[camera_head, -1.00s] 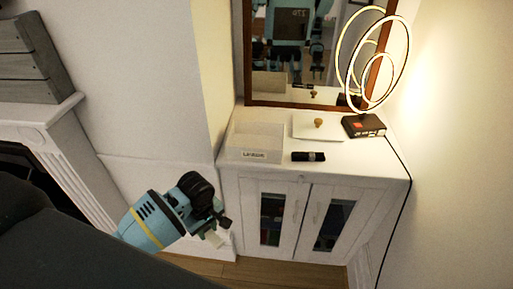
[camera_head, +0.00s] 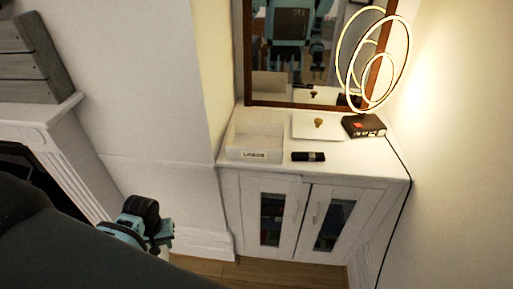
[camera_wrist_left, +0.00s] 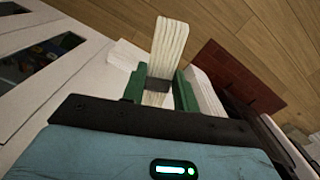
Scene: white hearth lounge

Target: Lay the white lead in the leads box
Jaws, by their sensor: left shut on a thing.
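The leads box (camera_head: 236,150) is a white open-topped box with a "LEADS" label on its front, at the left end of the white cabinet top. My left gripper (camera_wrist_left: 160,88) is shut on the white lead (camera_wrist_left: 170,45), a pale ribbed strip with a dark band across it. The lead sticks out beyond the green fingers, over the wooden floor. In the head view my left gripper (camera_head: 163,238) is low on the left, below and apart from the cabinet and box; the lead cannot be made out there. My right gripper is out of view.
On the white cabinet (camera_head: 350,165) are a black item (camera_head: 308,157), a white tray with a knob-like brown thing (camera_head: 319,123) and a ring lamp on a dark base (camera_head: 364,126). A mirror (camera_head: 300,60) stands behind. A dark surface (camera_head: 60,245) fills the lower left.

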